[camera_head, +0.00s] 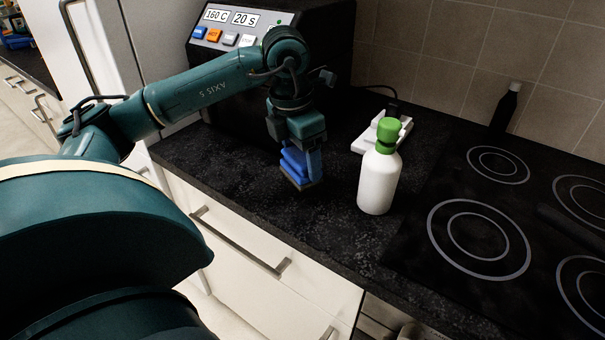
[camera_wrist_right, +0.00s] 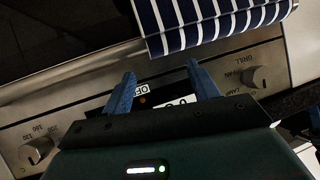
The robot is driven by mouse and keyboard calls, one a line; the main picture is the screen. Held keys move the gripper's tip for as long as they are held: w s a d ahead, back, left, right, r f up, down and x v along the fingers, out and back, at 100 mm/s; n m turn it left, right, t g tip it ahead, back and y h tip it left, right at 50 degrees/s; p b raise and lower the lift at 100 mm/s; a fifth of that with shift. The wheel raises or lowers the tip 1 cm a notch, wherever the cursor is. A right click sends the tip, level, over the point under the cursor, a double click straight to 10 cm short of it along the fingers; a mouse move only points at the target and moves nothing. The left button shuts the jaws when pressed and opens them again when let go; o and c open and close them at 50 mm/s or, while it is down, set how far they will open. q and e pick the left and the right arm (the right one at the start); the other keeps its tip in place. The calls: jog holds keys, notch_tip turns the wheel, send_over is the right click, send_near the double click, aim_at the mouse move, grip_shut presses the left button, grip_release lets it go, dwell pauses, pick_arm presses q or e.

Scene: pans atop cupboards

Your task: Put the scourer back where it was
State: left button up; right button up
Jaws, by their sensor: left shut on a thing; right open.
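The blue fingers partly hide the scourer. It is at or just above the worktop; I cannot tell whether it touches. My right gripper (camera_wrist_right: 162,82) shows in the right wrist view, open and empty, in front of the oven's control panel.
A white bottle with a green cap (camera_head: 378,180) stands right of the scourer. Behind it is a white device (camera_head: 366,144). A black appliance with buttons (camera_head: 235,38) stands at the back left. The hob (camera_head: 480,215) is at right. A striped towel (camera_wrist_right: 215,18) hangs near the oven panel (camera_wrist_right: 75,112).

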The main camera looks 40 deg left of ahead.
pick_arm(q)
jog(key=shift+f, duration=2.1)
jog(key=shift+f, duration=0.1)
jog(key=o, duration=0.8)
jog(key=shift+f+b, duration=0.1)
jog(key=shift+b, duration=0.2)
jog(key=shift+c, duration=0.2)
jog(key=o, duration=0.5)
jog(key=shift+c, duration=0.2)
